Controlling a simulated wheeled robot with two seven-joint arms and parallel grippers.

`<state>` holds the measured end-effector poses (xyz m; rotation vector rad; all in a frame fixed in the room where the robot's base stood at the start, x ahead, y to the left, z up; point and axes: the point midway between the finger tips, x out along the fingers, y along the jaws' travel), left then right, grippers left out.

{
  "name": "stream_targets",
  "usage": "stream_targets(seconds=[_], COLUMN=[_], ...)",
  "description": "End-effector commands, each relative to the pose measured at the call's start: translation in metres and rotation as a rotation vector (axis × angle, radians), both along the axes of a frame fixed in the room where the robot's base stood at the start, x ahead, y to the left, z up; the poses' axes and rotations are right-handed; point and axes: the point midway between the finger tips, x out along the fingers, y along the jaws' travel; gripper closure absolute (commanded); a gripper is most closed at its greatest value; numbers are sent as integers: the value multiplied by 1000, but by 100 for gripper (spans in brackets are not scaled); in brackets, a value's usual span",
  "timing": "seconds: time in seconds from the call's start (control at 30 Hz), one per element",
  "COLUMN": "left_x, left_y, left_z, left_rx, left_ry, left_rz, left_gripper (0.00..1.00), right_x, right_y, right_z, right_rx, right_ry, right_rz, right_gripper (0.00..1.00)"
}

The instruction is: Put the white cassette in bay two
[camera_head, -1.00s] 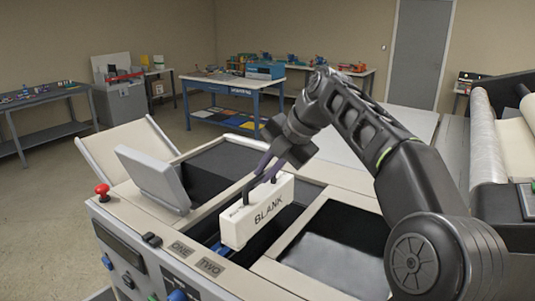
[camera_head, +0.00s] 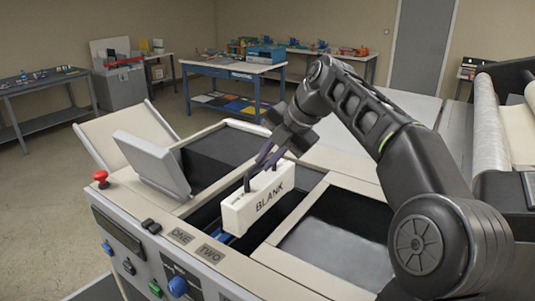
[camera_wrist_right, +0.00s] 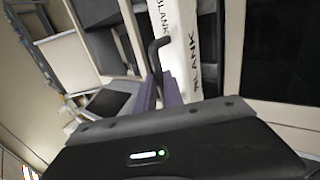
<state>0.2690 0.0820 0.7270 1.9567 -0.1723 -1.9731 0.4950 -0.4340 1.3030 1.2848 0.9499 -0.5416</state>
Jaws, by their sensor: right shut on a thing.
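The white cassette (camera_head: 258,203), marked BLANK, hangs upright from its dark handle over the long dark opening of the machine (camera_head: 262,267). Its near end is just behind the TWO label (camera_head: 210,253); the ONE label (camera_head: 180,236) is to the left. Whether its lower edge is inside the opening I cannot tell. My right gripper (camera_head: 267,160) is shut on the handle, above the cassette. The right wrist view shows the cassette (camera_wrist_right: 182,55) beside the purple fingers (camera_wrist_right: 160,93), with the dark handle between them. The left gripper is not in view.
A raised grey lid (camera_head: 150,163) stands left of the opening, near a red knob (camera_head: 101,177). A blue part (camera_head: 222,236) shows in the opening by the cassette. A dark recessed panel (camera_head: 335,235) lies to the right. A roller (camera_head: 488,135) stands at far right.

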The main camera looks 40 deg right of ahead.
Motion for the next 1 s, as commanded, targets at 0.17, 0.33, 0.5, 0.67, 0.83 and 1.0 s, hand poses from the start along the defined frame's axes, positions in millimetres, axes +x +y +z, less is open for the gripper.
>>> stream_targets(seconds=[0.17,0.33,0.5,0.67,0.83,1.0], left_x=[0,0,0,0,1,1], left_y=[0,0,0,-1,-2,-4], left_z=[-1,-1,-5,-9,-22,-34], left_rx=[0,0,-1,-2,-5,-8], left_ry=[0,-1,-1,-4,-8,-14], left_rz=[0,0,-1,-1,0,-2], left_gripper=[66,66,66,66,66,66], right_x=[0,0,0,0,0,0], right_y=[0,0,0,0,0,0], right_z=[-12,-25,-39,-50,-65,-78], right_rx=[1,1,0,0,0,0], right_ry=[-2,-2,-2,-3,-3,-3], right_rz=[-1,-1,-1,-2,-1,-1], right_gripper=[100,100,100,100,100,100])
